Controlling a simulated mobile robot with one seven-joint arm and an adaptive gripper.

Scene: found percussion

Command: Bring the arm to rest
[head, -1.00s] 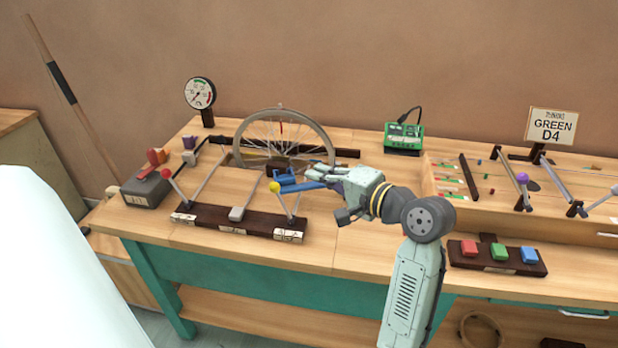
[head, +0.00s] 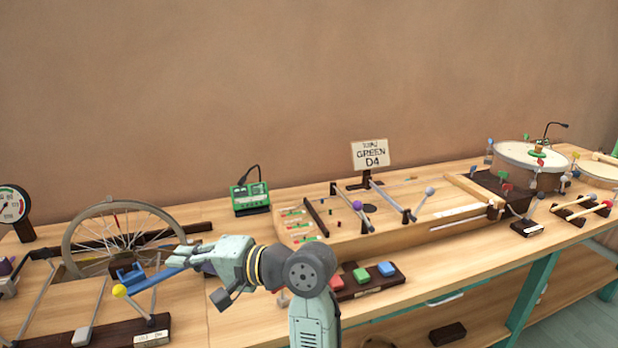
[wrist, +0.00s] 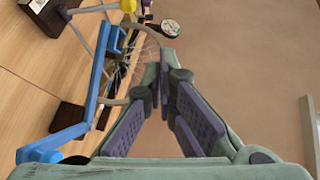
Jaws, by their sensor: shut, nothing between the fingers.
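My gripper (head: 180,256) is raised over the bench, left of centre in the head view, pointing left toward the spoked wheel (head: 118,232). In the wrist view its two fingers (wrist: 166,60) come together at the tips with nothing between them. A blue lever (head: 148,280) lies just beyond and below the fingers in the head view. In the wrist view the blue lever (wrist: 92,95) runs along the left side, apart from the fingers. A yellow ball (head: 119,291) tops a rod near the lever.
A green box (head: 250,198) stands behind my gripper. Drums (head: 530,158) stand at the far right. The air above the bench is clear.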

